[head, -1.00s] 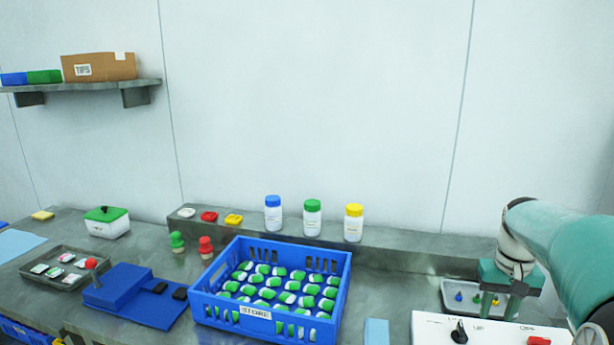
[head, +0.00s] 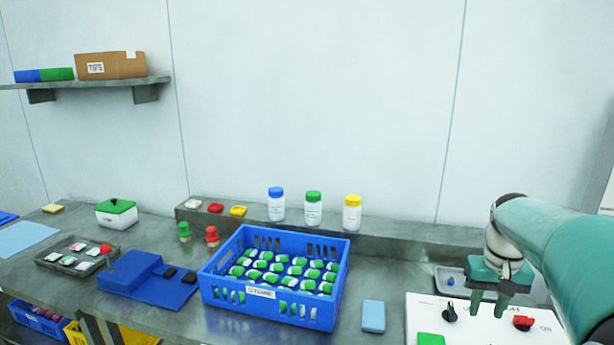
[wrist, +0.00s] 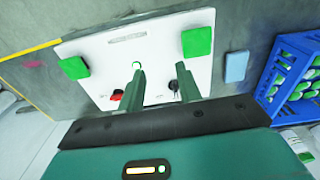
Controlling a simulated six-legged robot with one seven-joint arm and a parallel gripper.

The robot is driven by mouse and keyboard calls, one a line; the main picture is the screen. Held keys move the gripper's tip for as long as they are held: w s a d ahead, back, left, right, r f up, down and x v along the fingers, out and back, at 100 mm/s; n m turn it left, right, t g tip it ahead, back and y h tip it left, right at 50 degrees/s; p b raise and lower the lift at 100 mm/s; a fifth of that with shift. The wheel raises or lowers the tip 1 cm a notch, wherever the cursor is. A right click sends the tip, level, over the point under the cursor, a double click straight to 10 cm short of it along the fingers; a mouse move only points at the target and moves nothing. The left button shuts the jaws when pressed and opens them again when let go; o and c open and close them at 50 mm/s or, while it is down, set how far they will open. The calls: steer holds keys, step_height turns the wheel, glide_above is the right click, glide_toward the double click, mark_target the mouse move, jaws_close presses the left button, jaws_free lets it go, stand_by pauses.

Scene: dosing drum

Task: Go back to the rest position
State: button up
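My gripper (head: 488,303) is at the right in the head view, fingers pointing down above the white panel (head: 474,330). In the wrist view my gripper (wrist: 158,82) shows two green fingers with a gap between them and nothing held. The white panel (wrist: 120,60) lies beyond the fingertips, with a red knob (wrist: 116,97), a black knob (wrist: 175,84) and green blocks (wrist: 197,41) at its edges. In the head view the panel's black knob (head: 449,313) and red knob (head: 523,322) stand either side of my fingers.
The blue STORE crate (head: 263,292) full of green-and-white items stands left of the panel, with a light blue block (head: 373,316) between. A small grey tray (head: 450,283) lies behind my gripper. Three capped bottles (head: 313,208) stand on the back ledge. Space above the bench is clear.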

steer(key=s+a+n+t, duration=0.2)
steer(key=s+a+t, duration=0.3)
steer(key=s+a, duration=1.3)
steer(key=shift+a+r+n, duration=0.3)
steer(key=shift+a+r, duration=0.05)
steer(key=shift+a, duration=0.75)
stand_by(0.4)
